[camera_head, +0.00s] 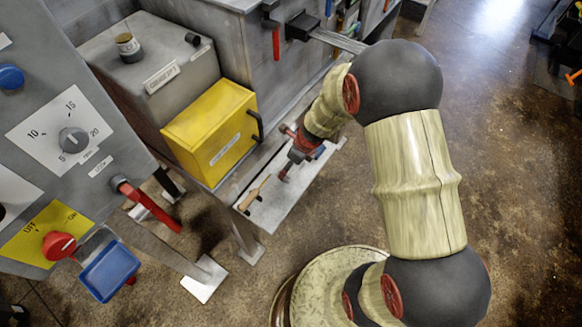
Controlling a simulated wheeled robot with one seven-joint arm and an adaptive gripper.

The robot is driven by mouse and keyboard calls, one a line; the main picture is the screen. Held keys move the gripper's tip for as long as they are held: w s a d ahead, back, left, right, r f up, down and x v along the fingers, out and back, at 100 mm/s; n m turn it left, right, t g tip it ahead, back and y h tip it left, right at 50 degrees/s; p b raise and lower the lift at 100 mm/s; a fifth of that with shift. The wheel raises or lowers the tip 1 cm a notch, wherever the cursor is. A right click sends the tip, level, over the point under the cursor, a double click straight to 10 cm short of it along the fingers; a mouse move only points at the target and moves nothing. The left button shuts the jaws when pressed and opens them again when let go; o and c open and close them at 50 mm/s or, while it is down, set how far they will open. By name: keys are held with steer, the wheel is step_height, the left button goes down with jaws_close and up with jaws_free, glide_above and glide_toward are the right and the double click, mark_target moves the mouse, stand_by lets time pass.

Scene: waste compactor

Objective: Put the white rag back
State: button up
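I cannot make out the white rag for certain in this view. A pale grey, streaky strip (338,41) sticks out from a dark bracket on the cabinet side, partly behind my arm; I cannot tell whether it is cloth. My gripper (285,172), dark and red, points down over the narrow grey shelf (290,203) at the foot of the machine. Its fingers are small and partly hidden, so their opening and any contents are unclear. A tool with a wooden handle (253,195) lies on the shelf, left of my gripper.
A yellow box with a black handle (210,132) stands left of my gripper. A control panel with a dial (73,140), red lever (145,203), red knob (59,245) and blue tray (109,270) is at left. Open brown floor (515,190) lies at right.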

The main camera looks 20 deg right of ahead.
steer(key=shift+w, duration=0.1)
steer(key=shift+f, duration=0.1)
steer(key=o, duration=1)
steer(key=shift+o, duration=0.6)
